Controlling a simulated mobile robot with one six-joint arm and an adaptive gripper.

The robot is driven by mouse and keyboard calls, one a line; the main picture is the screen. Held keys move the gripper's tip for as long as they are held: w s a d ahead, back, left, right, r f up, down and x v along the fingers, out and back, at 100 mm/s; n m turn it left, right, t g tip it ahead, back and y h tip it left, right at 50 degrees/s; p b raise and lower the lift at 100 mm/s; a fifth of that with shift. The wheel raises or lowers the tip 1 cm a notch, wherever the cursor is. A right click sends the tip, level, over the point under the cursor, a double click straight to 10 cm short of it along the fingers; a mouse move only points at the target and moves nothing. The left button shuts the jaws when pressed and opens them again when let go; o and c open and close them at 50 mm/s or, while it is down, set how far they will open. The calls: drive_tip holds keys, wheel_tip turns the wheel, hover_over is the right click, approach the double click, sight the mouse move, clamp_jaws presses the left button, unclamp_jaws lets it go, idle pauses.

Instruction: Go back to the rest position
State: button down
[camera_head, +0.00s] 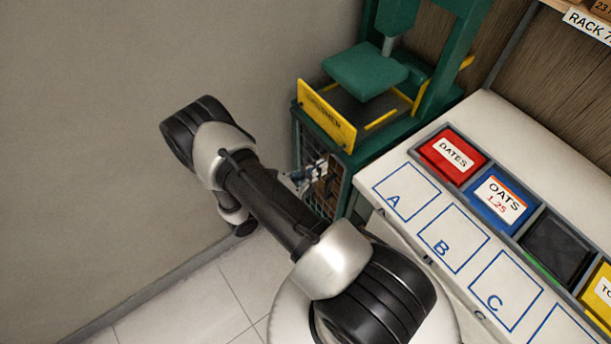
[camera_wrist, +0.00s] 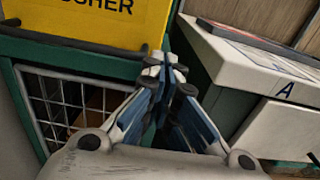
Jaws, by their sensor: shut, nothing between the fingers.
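My gripper (camera_wrist: 165,75) is shut and empty in the wrist view, with its fingertips together. It points toward the front of the green crusher machine (camera_wrist: 45,50), near the gap between the machine and the white counter (camera_wrist: 235,65). In the head view part of my gripper (camera_head: 318,170) shows in front of the machine's mesh side, partly hidden by my arm. I cannot tell whether it touches the mesh.
The green machine has a yellow sign plate (camera_head: 327,115) and a green press plate (camera_head: 365,72). The white counter (camera_head: 385,178) at right bears a red DATES bin (camera_head: 437,153), a blue OATS bin (camera_head: 487,203) and marked squares. A grey wall (camera_head: 90,120) stands close at left.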

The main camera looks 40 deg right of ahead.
drive_tip(key=shift+s+a, duration=0.1)
drive_tip(key=shift+a, duration=2.1)
drive_tip(key=s+a+r+m+g+y, duration=0.1)
drive_tip(key=s+r+m+g+y, duration=0.15)
drive_tip(key=r, duration=0.35)
drive_tip(key=s+r+m+g+y, duration=0.1)
drive_tip(key=r+m+y, duration=0.1)
drive_tip(key=r+m, duration=0.3)
drive_tip(key=s+a+r+m+g+y, duration=0.1)
drive_tip(key=r+m+g+y, duration=0.15)
drive_tip(key=r, duration=0.45)
drive_tip(key=s+a+r+m+t+y, duration=0.8)
drive_tip(key=s+a+r+t+y, duration=0.1)
drive_tip(key=r, duration=0.5)
drive_tip(key=shift+s+a+t+y, duration=0.3)
drive_tip(key=shift+a+t+y, duration=0.2)
drive_tip(key=shift+a+y, duration=0.7)
drive_tip(key=shift+a, duration=0.15)
